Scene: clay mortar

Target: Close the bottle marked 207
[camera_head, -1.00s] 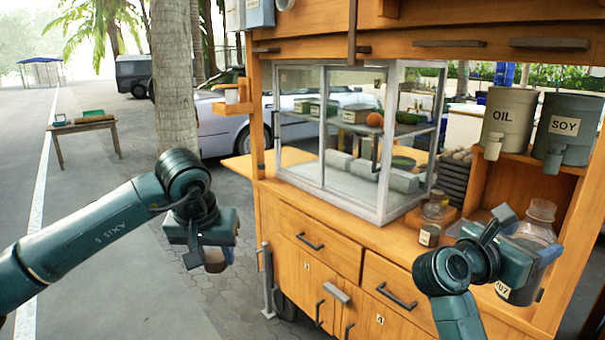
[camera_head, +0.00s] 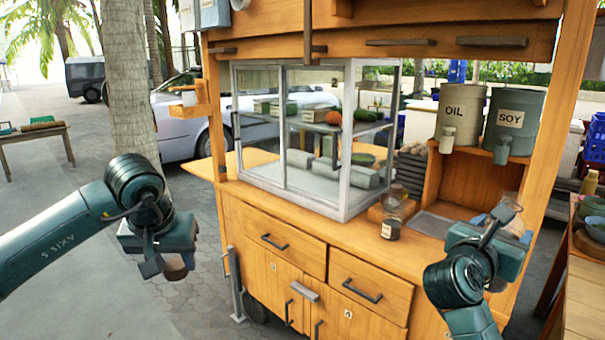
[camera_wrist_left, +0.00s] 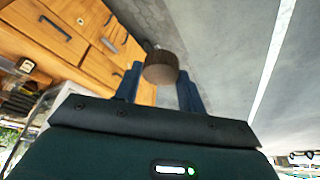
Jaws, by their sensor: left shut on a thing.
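My left gripper (camera_head: 168,262) hangs in the air left of the wooden cart, well clear of the counter. It is shut on a brown round stopper (camera_wrist_left: 161,68), which shows between the fingers in the left wrist view. In the head view the stopper (camera_head: 175,268) shows just under the gripper. My right gripper (camera_head: 488,255) is at the cart's right end, in front of a clear glass bottle (camera_head: 511,200). Only the bottle's upper part shows clearly; the gripper covers most of it, and its label is hidden. The right fingers' closing cannot be made out.
The wooden cart (camera_head: 270,215) carries a glass display case (camera_head: 290,140). Small labelled jars (camera_head: 390,229) stand right of the case. A side table with bowls (camera_head: 590,205) stands far right. Open pavement lies left.

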